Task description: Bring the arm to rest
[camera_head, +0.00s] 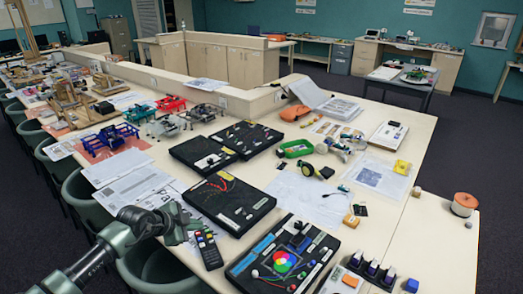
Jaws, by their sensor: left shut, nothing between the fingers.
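My left arm comes in from the bottom left. My left gripper (190,222) is shut and empty, over the near left edge of the long table (385,225). My right gripper is not in view.
A black board with a colour wheel (262,276) lies at the front. White papers (132,188) lie behind my gripper. Blue (107,140) and red (171,103) frames stand farther back. Chairs (85,205) line the left edge. The table's right part has bare patches.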

